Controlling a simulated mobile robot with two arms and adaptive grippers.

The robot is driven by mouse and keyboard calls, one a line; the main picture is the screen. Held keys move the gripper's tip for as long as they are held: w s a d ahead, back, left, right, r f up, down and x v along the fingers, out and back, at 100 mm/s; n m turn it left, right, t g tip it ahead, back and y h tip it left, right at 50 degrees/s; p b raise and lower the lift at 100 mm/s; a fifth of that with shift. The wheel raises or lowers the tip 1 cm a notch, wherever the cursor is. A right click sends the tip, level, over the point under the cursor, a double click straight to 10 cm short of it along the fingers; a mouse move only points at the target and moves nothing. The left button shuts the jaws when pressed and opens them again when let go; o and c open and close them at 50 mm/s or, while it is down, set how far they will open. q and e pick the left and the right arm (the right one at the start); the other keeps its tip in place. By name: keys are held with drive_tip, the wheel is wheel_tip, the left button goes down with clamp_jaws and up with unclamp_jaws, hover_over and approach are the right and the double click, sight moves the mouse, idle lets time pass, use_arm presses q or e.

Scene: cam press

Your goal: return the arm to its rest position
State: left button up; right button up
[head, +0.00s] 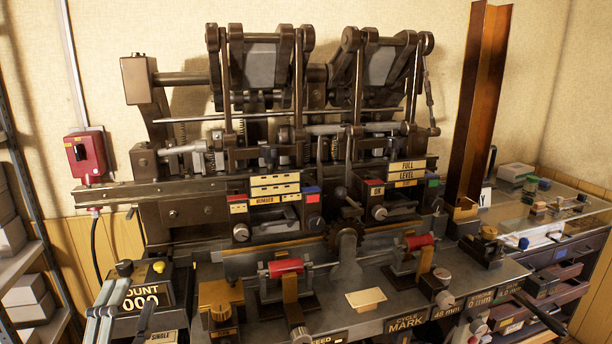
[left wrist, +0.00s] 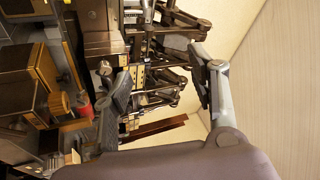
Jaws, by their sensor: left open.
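My left gripper (head: 122,305) shows at the bottom left corner of the head view, in front of the counter box (head: 150,290). In the left wrist view my left gripper (left wrist: 160,85) has its two fingers spread wide apart, with nothing between them. The press (head: 270,150) fills the middle of the head view, beyond the gripper. It also shows tilted on its side behind the fingers in the left wrist view (left wrist: 150,75). My right gripper does not show in either view.
A red switch box (head: 86,155) is on the wall. Grey shelving (head: 35,270) stands at the left edge. Red rollers (head: 286,267) and a cream card (head: 366,299) are on the press bed. A tall brown channel (head: 482,100) and a glass-topped cabinet (head: 545,215) stand at the right.

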use_arm(q)
drive_tip(key=s+a+f+n+g+y, duration=0.2)
drive_tip(key=f+n+g, duration=0.3)
drive_tip(key=f, duration=0.4)
drive_tip(key=s+a+f+n+g+y, duration=0.25)
drive_tip(key=f+n+g, duration=0.3)
drive_tip(key=f, duration=0.45)
drive_tip(key=s+d+f+n+g+h, duration=0.1)
drive_tip(key=s+d+f+g+h, duration=0.3)
drive_tip(key=s+f, duration=0.35)
drive_tip(key=s+d+f+n+g+h, duration=0.1)
drive_tip(key=s+d+f+g, duration=0.4)
drive_tip(key=s+d+f, duration=0.25)
wheel_tip(320, 180, down, 25)
drive_tip(key=s, duration=0.1)
drive_tip(key=s+a+f+g, duration=0.1)
drive_tip(key=s+a+f, duration=0.1)
drive_tip(key=s+f, duration=0.6)
drive_tip(key=s+a+f+g, duration=0.1)
drive_tip(key=s+a+f, duration=0.1)
drive_tip(key=s+f, duration=0.7)
drive_tip(key=shift+s+f+b, duration=0.15)
drive_tip(key=shift+s+b, duration=0.15)
